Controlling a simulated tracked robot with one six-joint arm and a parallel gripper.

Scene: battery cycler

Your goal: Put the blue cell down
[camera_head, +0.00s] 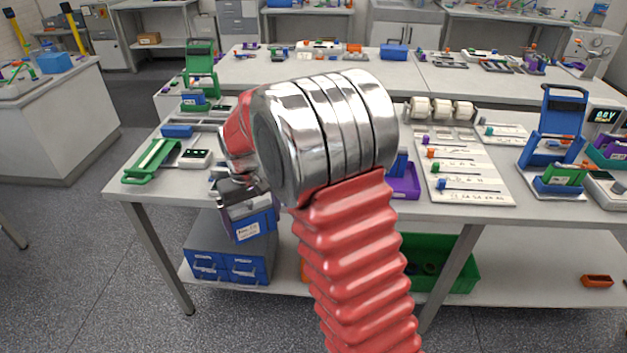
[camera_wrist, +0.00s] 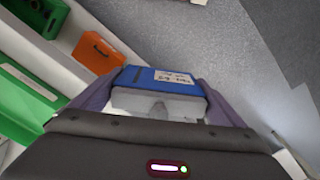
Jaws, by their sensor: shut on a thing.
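The blue cell (camera_wrist: 150,78) has a blue top band, a white printed label and a pale grey body. My gripper (camera_wrist: 158,95) is shut on it, with one purple-grey finger on each side. In the head view the blue cell (camera_head: 262,222) shows below my wrist, in front of the table's front edge and above the lower shelf level. My gripper (camera_head: 240,222) points downward there, and my red arm and its metal joint hide part of the table behind it.
A blue drawer box (camera_head: 228,262) and a green bin (camera_head: 432,262) stand on the lower shelf. An orange tray (camera_wrist: 97,52) lies beside the green bin (camera_wrist: 28,98).

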